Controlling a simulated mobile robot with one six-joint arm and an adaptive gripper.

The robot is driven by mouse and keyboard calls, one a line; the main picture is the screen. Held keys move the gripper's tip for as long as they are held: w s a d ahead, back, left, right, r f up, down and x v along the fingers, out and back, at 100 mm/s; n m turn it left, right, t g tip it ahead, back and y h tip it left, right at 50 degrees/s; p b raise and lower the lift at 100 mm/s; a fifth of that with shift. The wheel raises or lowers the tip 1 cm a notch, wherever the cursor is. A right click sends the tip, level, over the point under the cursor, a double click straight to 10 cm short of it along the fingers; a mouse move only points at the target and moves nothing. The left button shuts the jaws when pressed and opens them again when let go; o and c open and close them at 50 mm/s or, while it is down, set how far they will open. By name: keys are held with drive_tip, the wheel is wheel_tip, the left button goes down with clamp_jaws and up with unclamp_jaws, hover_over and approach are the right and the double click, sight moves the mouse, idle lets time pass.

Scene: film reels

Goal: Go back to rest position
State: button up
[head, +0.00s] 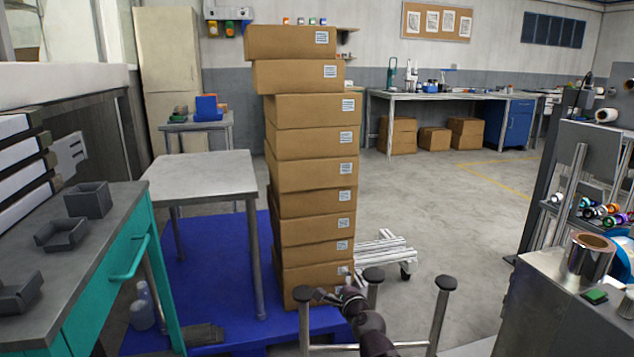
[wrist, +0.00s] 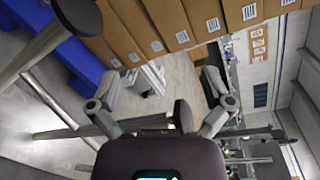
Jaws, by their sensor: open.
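My gripper (head: 322,295) is low in the middle of the head view, in front of the bottom of a tall stack of cardboard boxes (head: 315,175). In the wrist view my gripper (wrist: 162,82) has its two fingers spread wide, with nothing held between them. A metallic film reel (head: 592,257) stands on the grey machine at the right, well away from my gripper. A blue-and-white reel (head: 624,250) is partly cut off beside it.
A metal frame with dark round-capped posts (head: 373,275) stands close around my gripper. A grey table (head: 205,175) and teal bench (head: 110,260) are at the left. A white low cart (head: 385,247) sits behind. Open floor (head: 450,215) lies right of the boxes.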

drive_tip(key=s+d+f+n+g+p, duration=0.2)
drive_tip(key=s+f+n+g+p, duration=0.2)
drive_tip(key=s+f+n+g, duration=0.65)
drive_tip(key=s+d+r+n+g+h+p, duration=0.3)
drive_tip(key=s+d+n+g+h+p, duration=0.15)
drive_tip(key=s+d+n, duration=0.45)
wheel_tip(320, 180, up, 37)
drive_tip(key=w+p, duration=0.1)
drive_tip(key=p, duration=3.5)
drive_tip(key=shift+w+d+f+g+h, duration=0.15)
drive_tip(key=shift+d+g+h, duration=0.15)
drive_tip(key=shift+g+h, duration=0.1)
